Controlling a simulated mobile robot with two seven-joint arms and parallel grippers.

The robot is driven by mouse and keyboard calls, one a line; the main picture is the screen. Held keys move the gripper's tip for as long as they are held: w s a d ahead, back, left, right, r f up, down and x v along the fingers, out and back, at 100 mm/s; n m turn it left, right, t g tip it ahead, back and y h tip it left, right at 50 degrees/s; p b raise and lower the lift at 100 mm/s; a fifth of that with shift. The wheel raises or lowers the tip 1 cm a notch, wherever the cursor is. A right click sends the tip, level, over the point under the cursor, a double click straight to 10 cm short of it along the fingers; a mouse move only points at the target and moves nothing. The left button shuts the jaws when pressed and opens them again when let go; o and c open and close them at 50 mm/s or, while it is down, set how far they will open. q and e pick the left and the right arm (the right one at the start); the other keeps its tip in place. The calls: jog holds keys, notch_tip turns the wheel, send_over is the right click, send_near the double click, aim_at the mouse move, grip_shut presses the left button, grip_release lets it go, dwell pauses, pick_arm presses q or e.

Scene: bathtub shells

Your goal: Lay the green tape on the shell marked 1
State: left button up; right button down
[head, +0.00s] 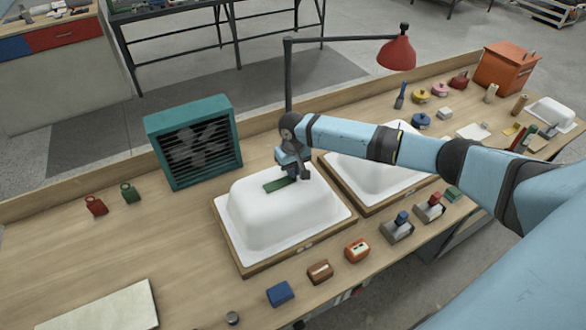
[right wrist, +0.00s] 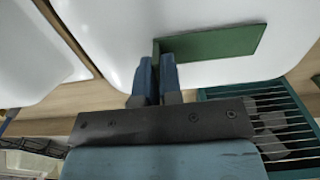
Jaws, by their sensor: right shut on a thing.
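My right gripper (head: 292,176) is over the top of the nearer-left white shell (head: 258,220), which lies dome-up in a wooden frame. It is shut on the end of the flat green tape (head: 275,187). In the right wrist view the fingers (right wrist: 154,78) pinch one edge of the tape (right wrist: 215,42), and the rest sticks out to the right over white shell surface. I cannot tell whether the tape touches the shell. The shell marks are too small to read. My left gripper is out of view.
A teal fan box (head: 193,142) stands behind the left shell. A red lamp (head: 397,54) hangs over the back edge. Small blocks, such as a blue one (head: 280,293), line the front edge.

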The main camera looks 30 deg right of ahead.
jog(key=shift+f+p, duration=0.15)
jog(key=shift+p, duration=0.2)
dwell(0.7)
jog(key=c, duration=1.4)
grip_release()
jog(key=shift+o, duration=1)
jog(key=o, duration=0.5)
jog(key=shift+c, duration=0.2)
